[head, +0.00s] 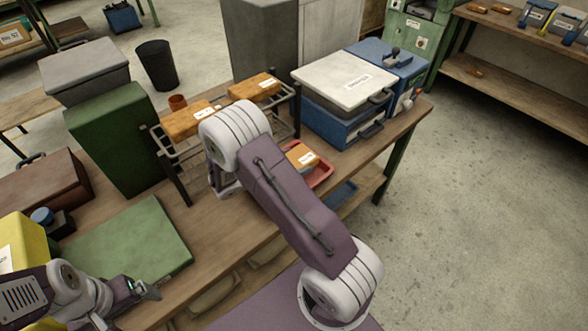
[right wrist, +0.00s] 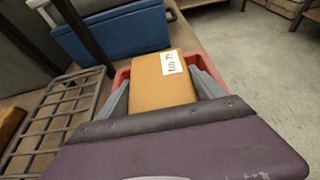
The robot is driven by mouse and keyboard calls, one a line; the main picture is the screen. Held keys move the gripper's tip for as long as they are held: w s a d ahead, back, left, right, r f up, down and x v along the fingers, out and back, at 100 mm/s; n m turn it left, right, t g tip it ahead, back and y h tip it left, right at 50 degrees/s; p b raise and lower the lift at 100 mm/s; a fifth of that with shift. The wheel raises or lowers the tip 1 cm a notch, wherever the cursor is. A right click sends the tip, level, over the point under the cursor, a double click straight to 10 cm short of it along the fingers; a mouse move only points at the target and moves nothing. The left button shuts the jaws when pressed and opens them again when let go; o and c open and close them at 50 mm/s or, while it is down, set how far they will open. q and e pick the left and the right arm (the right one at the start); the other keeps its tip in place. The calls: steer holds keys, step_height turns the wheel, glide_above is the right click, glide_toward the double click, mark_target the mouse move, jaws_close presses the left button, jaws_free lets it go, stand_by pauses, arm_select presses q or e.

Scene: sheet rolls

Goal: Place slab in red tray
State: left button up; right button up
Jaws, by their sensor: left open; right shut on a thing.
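An orange-brown slab (head: 301,155) with a white label shows just past my right arm, and it fills the middle of the right wrist view (right wrist: 160,90). My right gripper (right wrist: 161,82) is shut on it, a grey finger along each side. The red tray (head: 322,174) is under and around the slab; its red rim (right wrist: 122,75) shows beside the slab in the right wrist view. I cannot tell whether the slab touches the tray floor. In the head view my arm hides the right gripper. My left gripper (head: 150,291) is open and empty near the green mat.
A wire rack (head: 172,165) holds two similar slabs (head: 190,121) (head: 254,87). A blue box (head: 340,125) with a white lid stands behind the tray. A green box (head: 122,135) and a flat green mat (head: 130,240) are on the left. The table edge runs close by the tray.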

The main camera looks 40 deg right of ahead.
arm_select(q)
steer(key=shift+w+f, duration=0.1)
steer(key=shift+f, duration=0.15)
arm_select(e)
step_height(320, 180, down, 3)
steer(key=shift+f, duration=0.15)
arm_select(q)
steer(key=shift+f, duration=0.1)
arm_select(e)
steer(key=o, duration=1.9)
steer(key=shift+f, duration=0.15)
arm_select(q)
steer(key=shift+r, duration=0.25)
arm_select(e)
steer(key=shift+r, duration=0.35)
arm_select(q)
steer(key=shift+r, duration=0.1)
arm_select(e)
steer(key=v, duration=1.2)
